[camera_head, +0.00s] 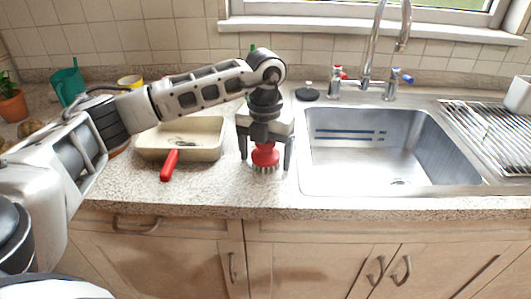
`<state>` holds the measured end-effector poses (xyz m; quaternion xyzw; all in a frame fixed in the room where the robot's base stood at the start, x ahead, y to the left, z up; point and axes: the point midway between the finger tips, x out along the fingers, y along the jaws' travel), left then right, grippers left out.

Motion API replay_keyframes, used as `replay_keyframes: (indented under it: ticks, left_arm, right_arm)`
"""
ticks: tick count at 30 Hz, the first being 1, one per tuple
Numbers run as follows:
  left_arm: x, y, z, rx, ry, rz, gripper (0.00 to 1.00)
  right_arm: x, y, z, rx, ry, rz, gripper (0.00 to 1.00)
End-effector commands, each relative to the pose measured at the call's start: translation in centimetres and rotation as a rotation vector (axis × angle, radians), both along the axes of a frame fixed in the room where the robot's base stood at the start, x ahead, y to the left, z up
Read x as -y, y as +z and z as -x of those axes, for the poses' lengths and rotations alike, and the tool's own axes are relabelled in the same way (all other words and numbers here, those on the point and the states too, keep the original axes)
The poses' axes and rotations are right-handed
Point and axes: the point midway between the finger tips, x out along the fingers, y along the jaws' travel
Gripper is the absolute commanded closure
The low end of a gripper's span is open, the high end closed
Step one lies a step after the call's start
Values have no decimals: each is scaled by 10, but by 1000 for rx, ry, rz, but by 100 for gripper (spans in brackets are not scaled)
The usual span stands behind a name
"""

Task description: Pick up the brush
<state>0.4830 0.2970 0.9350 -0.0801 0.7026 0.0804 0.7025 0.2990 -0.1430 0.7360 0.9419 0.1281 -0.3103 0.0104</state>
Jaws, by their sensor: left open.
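The brush (265,156) has a red body with pale bristles at its base. It stands bristles down on the speckled counter, left of the sink. My left gripper (266,166) is right above it, pointing down and open, with one dark finger on each side of the red body. Gaps show between the fingers and the brush. The top of the brush is hidden behind the gripper. My right gripper is not in view.
A cream pan (205,138) with a red handle (169,166) lies just left of the brush. The steel sink (385,180) is close on the right. A dark round stopper (307,94), a tap (372,60), a drying rack (490,135) and a teal watering can (67,84) stand further off.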

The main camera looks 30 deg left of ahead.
Motion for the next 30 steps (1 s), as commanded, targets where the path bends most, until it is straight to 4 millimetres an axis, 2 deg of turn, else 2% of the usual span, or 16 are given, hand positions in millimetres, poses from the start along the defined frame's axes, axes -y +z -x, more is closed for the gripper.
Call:
replay_keyframes:
  ticks: [1,6,7,15,20,25,30]
  left_arm:
    - [0,0,0,0,0,0,19]
    - [0,1,0,0,0,0,67]
    - [0,1,0,1,0,0,69]
    - [0,1,0,1,0,1,69]
    - [0,9,-1,4,0,0,69]
    - [0,33,-1,6,0,2,69]
    - [27,65,11,8,-7,2,69]
  right_arm:
    - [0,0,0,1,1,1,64]
    - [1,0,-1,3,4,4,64]
    - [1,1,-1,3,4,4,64]
    - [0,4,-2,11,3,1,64]
    - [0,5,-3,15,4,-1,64]
    - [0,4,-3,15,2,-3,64]
    - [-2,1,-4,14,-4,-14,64]
